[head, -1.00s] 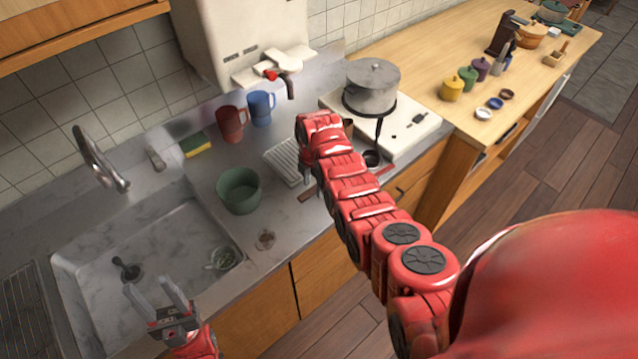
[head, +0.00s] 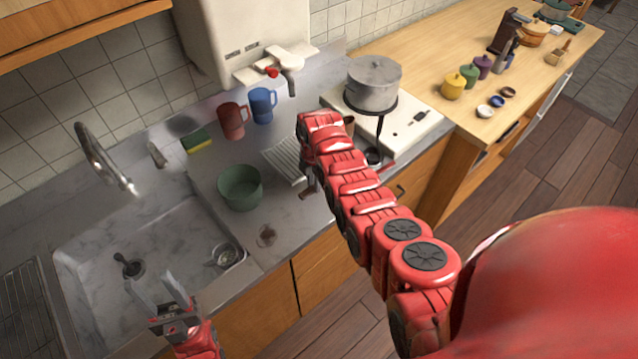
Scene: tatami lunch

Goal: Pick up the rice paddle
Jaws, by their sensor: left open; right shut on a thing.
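My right arm reaches across the counter, and its own links hide most of my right gripper (head: 312,181). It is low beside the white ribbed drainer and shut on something. A small brown piece (head: 307,193) shows just below it, near the counter's front edge; it may be part of the rice paddle, but the rest is hidden. No whole paddle can be made out. My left gripper (head: 166,300) is open and empty over the front of the sink, its fingers pointing up and left.
A green bowl (head: 240,187) stands left of the white drainer (head: 282,158). Red (head: 232,121) and blue (head: 262,106) mugs stand behind. A pot (head: 373,84) sits on the stove (head: 418,128) at right. The sink (head: 120,235) is at left.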

